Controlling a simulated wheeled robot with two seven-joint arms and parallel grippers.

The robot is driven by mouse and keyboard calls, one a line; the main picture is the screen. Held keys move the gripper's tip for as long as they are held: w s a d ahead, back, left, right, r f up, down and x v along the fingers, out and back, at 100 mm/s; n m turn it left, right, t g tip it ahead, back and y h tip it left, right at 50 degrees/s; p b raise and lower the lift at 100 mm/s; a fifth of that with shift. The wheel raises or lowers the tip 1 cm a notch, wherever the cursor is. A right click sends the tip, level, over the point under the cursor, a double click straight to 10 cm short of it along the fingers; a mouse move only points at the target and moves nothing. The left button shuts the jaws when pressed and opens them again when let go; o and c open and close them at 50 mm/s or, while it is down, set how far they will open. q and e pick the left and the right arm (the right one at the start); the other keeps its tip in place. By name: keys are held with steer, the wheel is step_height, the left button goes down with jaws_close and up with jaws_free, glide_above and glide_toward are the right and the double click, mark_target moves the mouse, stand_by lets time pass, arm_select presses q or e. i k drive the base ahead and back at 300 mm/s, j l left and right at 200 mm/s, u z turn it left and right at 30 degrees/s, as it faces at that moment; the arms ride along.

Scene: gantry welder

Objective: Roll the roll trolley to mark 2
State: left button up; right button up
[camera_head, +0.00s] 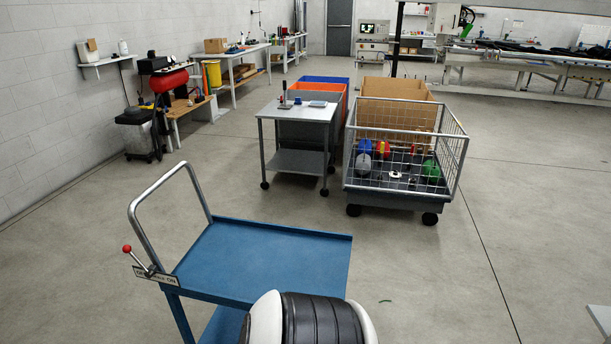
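A blue trolley (265,258) with a flat top and a bent grey tube handle (142,222) stands in front of me; I take it to be the roll trolley. No roll shows on the visible part of its top. A lever with a red knob (127,249) and a small lettered plate (155,275) sit at its left edge. A lower blue shelf shows under the top. A white and black ribbed part, probably my own, hides its near right corner. No mark with a number 2 can be made out on the floor. Neither gripper is in view.
A grey wheeled table (298,113) and a wire-sided cart (400,199) with coloured items stand beyond the trolley. Benches (233,83) line the left wall. A white corner (600,317) juts in at lower right. Open floor (430,270) lies to the right.

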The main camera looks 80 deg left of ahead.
mark_target(233, 262)
steer(key=k+j+u, duration=0.15)
steer(key=u, duration=0.25)
steer(key=k+j+u, duration=0.25)
steer(key=u, duration=0.15)
steer(key=k+j+u, duration=0.2)
steer(key=u, duration=0.2)
steer(key=k+j+u, duration=0.1)
steer(key=j+u, duration=0.3)
steer(key=k+j, duration=0.15)
steer(key=j, duration=0.35)
steer(key=k+j+u, duration=0.15)
steer(key=j, duration=0.85)
steer(key=k+j+u, duration=0.1)
steer(key=j, duration=0.4)
steer(key=k+j, duration=0.15)
steer(key=j, duration=0.35)
steer(key=u, duration=0.05)
